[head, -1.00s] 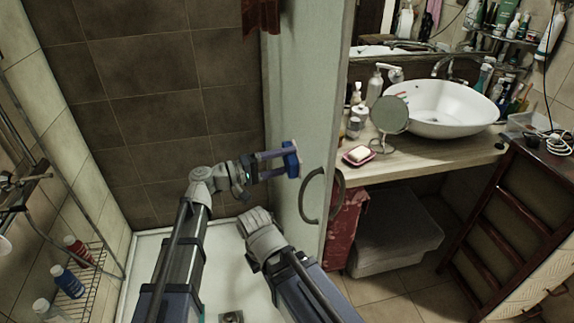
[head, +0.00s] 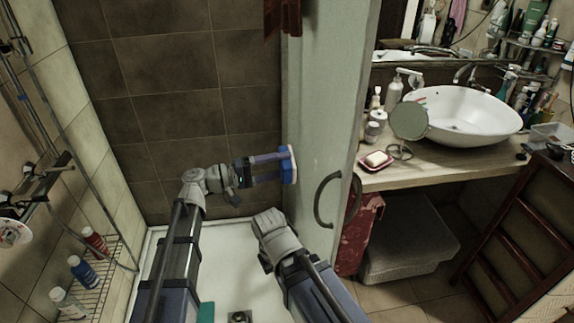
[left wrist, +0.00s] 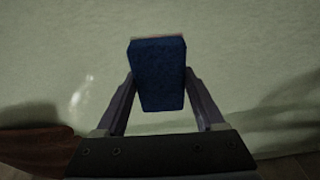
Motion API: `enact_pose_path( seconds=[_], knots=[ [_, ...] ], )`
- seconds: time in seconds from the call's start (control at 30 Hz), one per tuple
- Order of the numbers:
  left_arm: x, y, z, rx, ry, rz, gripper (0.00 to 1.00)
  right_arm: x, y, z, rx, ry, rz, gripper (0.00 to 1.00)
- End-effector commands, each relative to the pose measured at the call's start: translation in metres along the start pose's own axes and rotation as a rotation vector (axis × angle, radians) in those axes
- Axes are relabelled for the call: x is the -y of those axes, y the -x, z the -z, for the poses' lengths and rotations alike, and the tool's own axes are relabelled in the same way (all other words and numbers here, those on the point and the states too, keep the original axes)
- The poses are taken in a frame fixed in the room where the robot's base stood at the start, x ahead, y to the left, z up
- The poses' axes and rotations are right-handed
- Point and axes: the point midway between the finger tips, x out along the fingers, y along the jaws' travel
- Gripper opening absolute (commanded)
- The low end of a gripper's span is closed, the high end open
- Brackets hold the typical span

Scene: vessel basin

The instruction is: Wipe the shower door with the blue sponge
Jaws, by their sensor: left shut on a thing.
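The blue sponge (head: 288,166) has a pale face on its right side and sits between the fingers of my left gripper (head: 285,165). My left gripper is shut on it. The shower door (head: 322,120) is a pale green upright panel with a curved handle (head: 326,200). The sponge is at the door's left face; contact looks likely but I cannot be sure. In the left wrist view the sponge (left wrist: 157,75) is held in front of the pale green door (left wrist: 240,60), with faint whitish marks (left wrist: 82,92) left of it. My right gripper does not show; only part of that arm does.
A wire rack (head: 98,272) with several bottles stands at the left. A counter (head: 440,165) with a basin (head: 462,113), round mirror (head: 409,121) and soap dish (head: 376,162) is right of the door. The shower tray (head: 222,268) is below my arms.

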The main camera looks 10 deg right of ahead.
Motion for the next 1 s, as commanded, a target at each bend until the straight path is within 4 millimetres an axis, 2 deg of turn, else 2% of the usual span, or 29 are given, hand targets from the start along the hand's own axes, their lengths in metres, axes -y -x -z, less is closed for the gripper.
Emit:
enact_pose_path(
  seconds=[0.37, 0.73, 1.0],
  knots=[
    [0.000, 0.002, 0.001, -0.001, 0.000, 0.000, 0.26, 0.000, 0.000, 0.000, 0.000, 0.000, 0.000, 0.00],
    [0.000, 0.029, 0.005, -0.003, 0.000, 0.000, 0.26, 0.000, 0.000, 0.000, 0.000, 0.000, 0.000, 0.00],
    [0.000, 0.030, 0.005, 0.000, 0.000, 0.000, 0.26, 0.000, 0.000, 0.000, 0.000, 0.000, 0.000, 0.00]
  ],
)
